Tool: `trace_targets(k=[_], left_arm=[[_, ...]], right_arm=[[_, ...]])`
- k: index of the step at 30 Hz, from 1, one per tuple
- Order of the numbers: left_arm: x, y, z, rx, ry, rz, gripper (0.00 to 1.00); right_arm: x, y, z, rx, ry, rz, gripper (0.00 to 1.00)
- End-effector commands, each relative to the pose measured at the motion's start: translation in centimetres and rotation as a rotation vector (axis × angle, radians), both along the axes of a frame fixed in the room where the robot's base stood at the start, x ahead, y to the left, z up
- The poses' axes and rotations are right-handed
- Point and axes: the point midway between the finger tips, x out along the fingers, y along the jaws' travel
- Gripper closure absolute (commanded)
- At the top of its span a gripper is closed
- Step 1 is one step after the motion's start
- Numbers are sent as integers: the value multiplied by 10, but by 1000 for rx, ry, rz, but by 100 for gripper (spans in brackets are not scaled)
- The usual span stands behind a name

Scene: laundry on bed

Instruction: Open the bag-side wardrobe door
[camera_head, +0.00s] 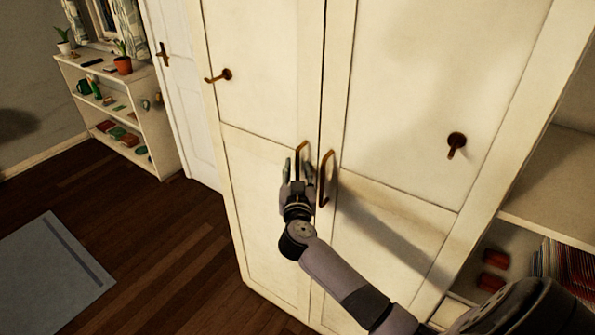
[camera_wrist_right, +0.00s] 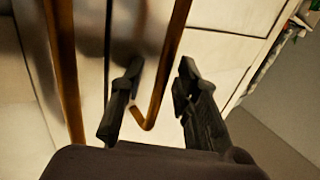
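The cream wardrobe has two closed doors side by side, a left door (camera_head: 262,60) and a right door (camera_head: 425,90). Each has a vertical brass handle near the centre seam, the left door's handle (camera_head: 300,146) and the right door's handle (camera_head: 325,180). My right gripper (camera_head: 298,172) is at the lower part of the left door's handle. In the right wrist view its fingers (camera_wrist_right: 158,85) stand apart on either side of one handle (camera_wrist_right: 167,75), with a gap beside it. Another handle (camera_wrist_right: 63,70) is outside the fingers. My left gripper is out of view. No bag shows.
A brass hook (camera_head: 456,142) sticks out of the right door and another hook (camera_head: 222,75) is on the left door. Open shelves (camera_head: 550,205) with red items stand at the right. A low white shelf (camera_head: 140,110) and dark wooden floor (camera_head: 160,240) lie at the left.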

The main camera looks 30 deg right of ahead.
Motion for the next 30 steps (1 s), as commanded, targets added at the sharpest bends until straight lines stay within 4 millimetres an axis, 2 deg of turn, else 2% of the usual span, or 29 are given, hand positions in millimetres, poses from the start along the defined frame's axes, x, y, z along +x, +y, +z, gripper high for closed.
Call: trace_targets(k=[2, 12, 30], left_arm=[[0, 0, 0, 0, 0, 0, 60], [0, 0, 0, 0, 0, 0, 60], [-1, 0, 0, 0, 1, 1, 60]], right_arm=[[0, 0, 0, 0, 0, 0, 77], [0, 0, 0, -1, 1, 0, 100], [0, 0, 0, -1, 1, 0, 100]])
